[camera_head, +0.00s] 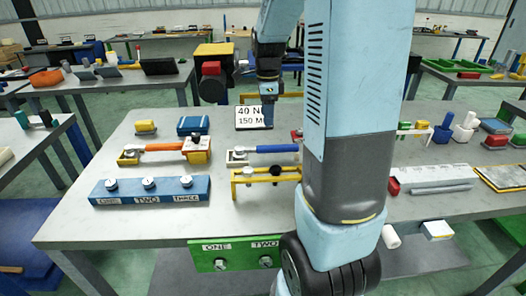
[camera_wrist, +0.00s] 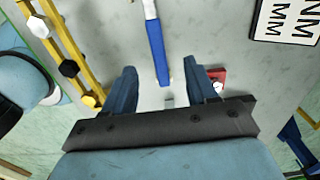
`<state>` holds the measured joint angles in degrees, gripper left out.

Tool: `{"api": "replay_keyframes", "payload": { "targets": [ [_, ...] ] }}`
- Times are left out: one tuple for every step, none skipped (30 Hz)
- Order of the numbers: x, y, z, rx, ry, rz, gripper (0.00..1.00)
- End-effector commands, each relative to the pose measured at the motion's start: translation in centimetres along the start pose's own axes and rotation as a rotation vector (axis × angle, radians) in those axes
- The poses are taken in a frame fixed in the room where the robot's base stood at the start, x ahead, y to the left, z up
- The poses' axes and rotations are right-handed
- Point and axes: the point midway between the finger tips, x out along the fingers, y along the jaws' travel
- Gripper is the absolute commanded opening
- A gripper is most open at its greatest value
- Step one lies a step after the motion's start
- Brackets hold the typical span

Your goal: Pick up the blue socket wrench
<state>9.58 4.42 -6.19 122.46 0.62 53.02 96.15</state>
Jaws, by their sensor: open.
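The blue socket wrench (camera_head: 277,149) lies on the grey table in the head view, its blue handle to the right and its metal head at the left end. In the wrist view the blue handle of the wrench (camera_wrist: 157,52) runs down the picture between my two fingers, with its pale shaft at the top edge. My gripper (camera_wrist: 160,72) is open and empty, with one finger to each side of the handle's line.
A yellow rack (camera_head: 265,174) with bolts stands just in front of the wrench. An orange-handled wrench (camera_head: 163,147) lies to the left, behind a blue block (camera_head: 149,197) labelled ONE, TWO, THREE. A white sign (camera_head: 254,117) lies behind. My arm hides part of the table's right side.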

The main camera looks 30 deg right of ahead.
Motion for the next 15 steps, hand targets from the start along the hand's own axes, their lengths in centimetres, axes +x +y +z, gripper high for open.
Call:
{"api": "replay_keyframes", "payload": {
  "targets": [
    [0.5, -0.1, 0.0, 0.007, 0.001, 0.004, 0.57],
    [0.8, -0.1, -0.1, 0.01, 0.001, 0.005, 0.57],
    [1.3, -0.1, 0.0, 0.011, 0.001, 0.006, 0.57],
    [1.8, 0.0, 0.0, 0.011, 0.001, 0.007, 0.57],
    [2.3, 0.0, 0.0, 0.01, 0.001, 0.007, 0.57],
    [3.0, 0.0, 0.0, 0.01, 0.001, 0.006, 0.57],
    [3.5, 0.0, 0.0, 0.01, 0.001, 0.007, 0.57],
    [4.1, 0.0, 0.0, 0.009, 0.001, 0.007, 0.57],
    [4.8, 0.1, 0.0, 0.009, 0.001, 0.008, 0.57],
    [5.3, 0.1, 0.0, 0.009, 0.001, 0.006, 0.57],
    [5.8, 0.1, 0.0, 0.009, 0.001, 0.007, 0.57],
    [6.4, 0.1, 0.0, 0.009, 0.001, 0.006, 0.57],
    [6.8, 0.1, 0.0, 0.009, 0.001, 0.006, 0.57],
    [7.2, 0.1, 0.0, 0.009, 0.001, 0.006, 0.57],
    [7.6, 0.1, 0.0, 0.009, 0.001, 0.005, 0.57]
  ]
}}
